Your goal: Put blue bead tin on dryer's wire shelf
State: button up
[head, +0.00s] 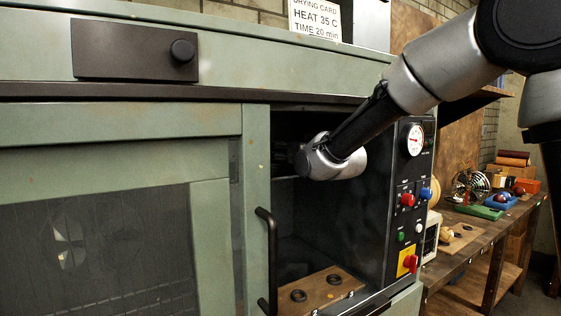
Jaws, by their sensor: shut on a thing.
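The dryer (220,122) is a large green cabinet that fills the left and middle of the head view. Its dark chamber stands open at the middle. My arm reaches into this opening from the upper right, and its rounded grey wrist end is in the upper part of the chamber. My gripper is hidden beyond the wrist in the dark, so its fingers do not show. The blue bead tin is not visible. The wire shelf cannot be made out clearly; only a faint pale edge shows left of the wrist.
A wooden board with round black holders (335,288) lies low in the chamber. A black handle (267,260) stands at the opening's left. The control panel (412,200) with knobs borders its right. A cluttered workbench (475,235) stands further right.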

jog(key=shift+w+a, duration=0.2)
jog(key=shift+w, duration=0.05)
jog(key=shift+w+a+f, duration=0.1)
jog(key=shift+w+f, duration=0.05)
jog(key=shift+f, duration=0.75)
jog(key=shift+w+a+f, duration=0.1)
jog(key=shift+f, duration=0.75)
jog(key=o, duration=1.2)
jog(key=shift+f, duration=0.15)
jog(key=shift+r, duration=0.2)
jog(key=v, duration=1.2)
